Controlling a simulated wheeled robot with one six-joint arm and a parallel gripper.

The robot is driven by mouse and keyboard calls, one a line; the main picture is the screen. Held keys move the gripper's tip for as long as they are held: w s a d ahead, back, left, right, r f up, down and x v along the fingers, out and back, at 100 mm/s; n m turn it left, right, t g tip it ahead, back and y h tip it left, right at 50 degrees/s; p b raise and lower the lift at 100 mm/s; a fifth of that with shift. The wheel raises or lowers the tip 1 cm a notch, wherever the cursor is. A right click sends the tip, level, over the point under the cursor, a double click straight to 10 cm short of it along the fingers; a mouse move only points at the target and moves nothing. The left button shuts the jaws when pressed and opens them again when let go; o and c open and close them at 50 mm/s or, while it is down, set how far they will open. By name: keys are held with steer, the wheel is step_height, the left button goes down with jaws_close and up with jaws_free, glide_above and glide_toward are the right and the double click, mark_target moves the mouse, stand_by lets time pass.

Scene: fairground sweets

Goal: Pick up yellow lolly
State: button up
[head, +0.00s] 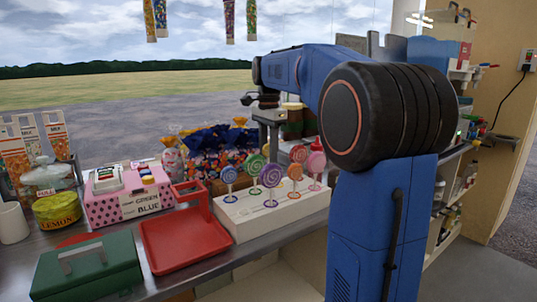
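Several swirl lollies stand upright on thin sticks in a white holder block (276,217) on the counter. I make out a blue lolly (229,175), a green one (255,163), a purple one (270,176), an orange one (295,171), a red-orange one (299,153) and a pink one (316,162). I cannot make out a yellow lolly. My gripper (269,122) is small in the head view, above and behind the lollies. Its fingers are too small and partly hidden to tell whether they are open or shut.
A pink box (128,202), a yellow lemon tin (56,210) and bagged sweets (205,145) stand further left and behind. Sweet tubes (228,20) hang overhead.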

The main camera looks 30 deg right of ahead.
steer(key=shift+f, duration=0.95)
jaws_close()
steer(key=shift+r, duration=0.1)
step_height(320, 180, up, 18)
